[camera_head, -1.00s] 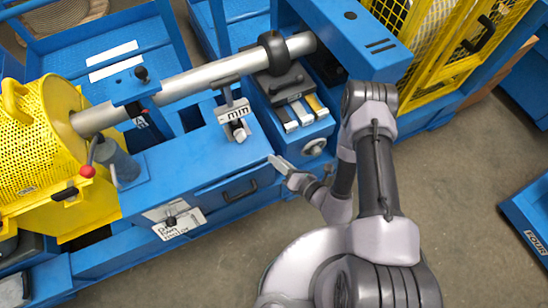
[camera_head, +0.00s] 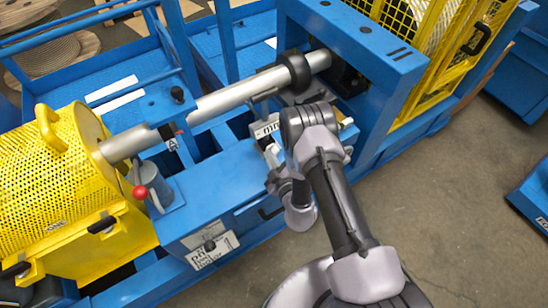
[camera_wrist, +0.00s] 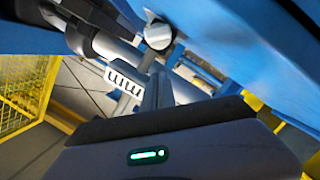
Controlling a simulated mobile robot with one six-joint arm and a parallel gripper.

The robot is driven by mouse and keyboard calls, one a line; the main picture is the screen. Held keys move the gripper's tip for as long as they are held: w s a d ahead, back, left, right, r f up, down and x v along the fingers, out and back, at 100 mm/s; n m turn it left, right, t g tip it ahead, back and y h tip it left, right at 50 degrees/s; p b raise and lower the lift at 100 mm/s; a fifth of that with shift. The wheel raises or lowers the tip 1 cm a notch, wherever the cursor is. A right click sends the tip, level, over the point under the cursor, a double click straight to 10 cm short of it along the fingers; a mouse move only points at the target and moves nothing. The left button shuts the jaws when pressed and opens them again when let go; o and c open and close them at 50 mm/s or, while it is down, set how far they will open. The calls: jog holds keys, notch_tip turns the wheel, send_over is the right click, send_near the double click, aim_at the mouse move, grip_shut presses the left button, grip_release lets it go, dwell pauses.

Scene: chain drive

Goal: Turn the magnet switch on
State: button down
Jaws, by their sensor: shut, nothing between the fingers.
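No part in view is clearly marked as the magnet switch, so I cannot tell which one it is. In the wrist view a silver round knob (camera_wrist: 158,36) sits on the blue machine, just beyond my gripper (camera_wrist: 158,78). My gripper is shut and empty, and appears apart from the knob. The white "mm" block (camera_wrist: 124,82) is behind the fingers, and it also shows in the head view (camera_head: 264,128). In the head view my arm hides most of the gripper and the machine parts around it.
A long silver shaft (camera_head: 235,98) with a black collar (camera_head: 293,70) runs above the blue bench. A red-ball lever (camera_head: 140,192) and a yellow perforated guard (camera_head: 50,165) are at the left. A yellow cage (camera_head: 440,50) stands at the right.

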aim_at(279, 151)
jog(key=shift+w+a+f+b, duration=0.1)
jog(key=shift+w+f+b, duration=0.1)
jog(key=shift+w, duration=0.25)
jog(key=shift+w+a+f+b, duration=0.1)
jog(key=shift+w+f, duration=0.05)
jog(key=shift+w, duration=0.25)
jog(key=shift+w+d+f+b, duration=0.3)
jog(key=shift+d+f, duration=0.25)
jog(key=shift+f, duration=0.05)
jog(key=shift+w+d+f+b, duration=0.3)
jog(key=shift+d+f, duration=0.2)
jog(key=shift+f, duration=0.1)
jog(key=shift+d, duration=0.1)
jog(key=shift+w+d+f+m, duration=0.2)
jog(key=shift+d+m, duration=0.15)
jog(key=shift+m, duration=0.35)
jog(key=m, duration=0.1)
jog(key=d+m+g+y, duration=0.1)
jog(key=m, duration=0.1)
jog(key=shift+w+m+b, duration=0.15)
jog(key=shift+m+b, duration=0.15)
jog(key=shift+b, duration=0.05)
jog(key=shift+f, duration=0.1)
jog(key=shift+d, duration=0.1)
jog(key=shift+w+f, duration=0.15)
jog(key=shift+w, duration=0.15)
